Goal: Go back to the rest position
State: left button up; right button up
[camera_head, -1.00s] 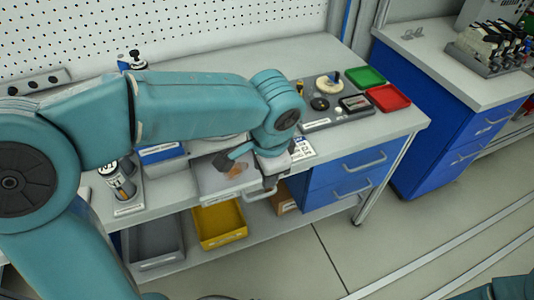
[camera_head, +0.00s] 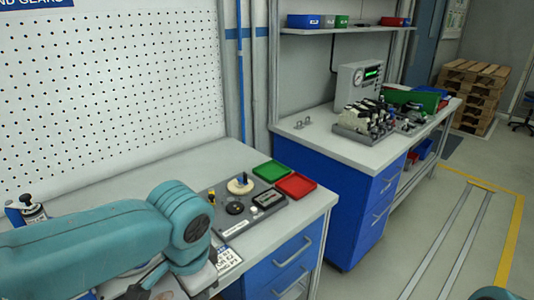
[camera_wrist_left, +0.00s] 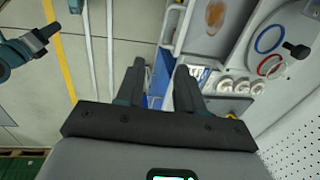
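My left arm comes in from the left in the head view, over the front of the near workbench (camera_head: 150,170). Its gripper is mostly cut off at the bottom edge there. In the left wrist view, the two dark fingers of my left gripper (camera_wrist_left: 160,80) stand apart with nothing between them. A pale drawer or tray with a brown patch (camera_wrist_left: 215,15) lies beyond the fingertips. A teal part of my right arm shows at the lower right of the head view. My right gripper (camera_wrist_left: 38,40) seems to show at the left of the wrist view; its opening is unclear.
A dark tray of parts (camera_head: 222,222), a green bin (camera_head: 271,171) and a red bin (camera_head: 296,186) sit on the near bench. A second blue-drawered bench (camera_head: 340,200) stands to the right. Wooden pallets (camera_head: 478,95) are far back. The floor at right is clear.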

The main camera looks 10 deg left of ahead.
pick_arm(q)
jog(key=s+d+f+n+g+h, duration=0.1)
jog(key=d+f+n+h, duration=0.15)
jog(key=f, duration=0.95)
jog(key=s+d+f+n+g+h, duration=0.1)
jog(key=d+f+h, duration=0.15)
jog(key=f, duration=1.05)
jog(key=s+f+n+t, duration=0.1)
jog(key=s+f+n, duration=0.5)
jog(key=s+f, duration=0.3)
notch_tip(320, 180, down, 3)
jog(key=shift+s+d+f, duration=0.2)
jog(key=shift+s+d, duration=0.1)
jog(key=shift+s, duration=0.05)
jog(key=shift+w, duration=0.1)
jog(key=shift+a+n, duration=0.15)
jog(key=shift+n, duration=0.1)
